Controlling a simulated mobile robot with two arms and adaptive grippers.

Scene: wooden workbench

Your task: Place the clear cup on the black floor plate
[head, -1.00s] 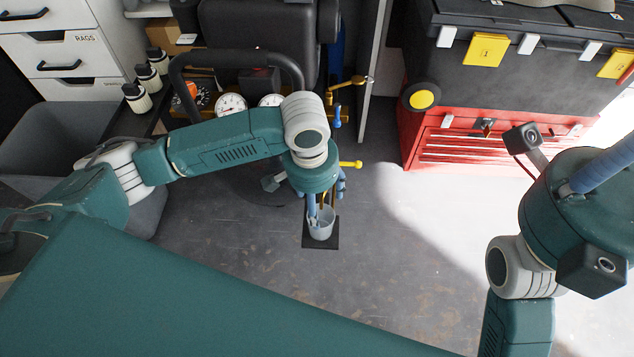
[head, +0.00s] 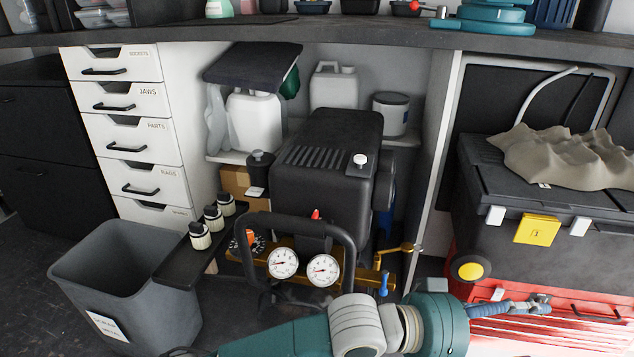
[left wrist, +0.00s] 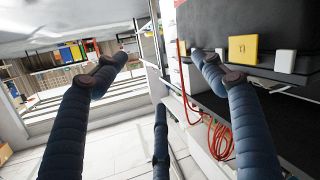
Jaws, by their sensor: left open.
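My left gripper (head: 520,305) is at the lower right of the head view, in front of the red tool chest. Its blue-grey fingers point to the right. In the left wrist view its fingers (left wrist: 165,72) are spread wide with nothing between them. The clear cup and the black floor plate are in neither current view. My right gripper is not in view.
A compressor with two gauges (head: 283,263) stands mid-view under the bench. A grey bin (head: 120,275) is at the lower left. The red tool chest (head: 590,335) bears a black toolbox (head: 610,245) at right. Red cable (left wrist: 220,138) shows in the left wrist view.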

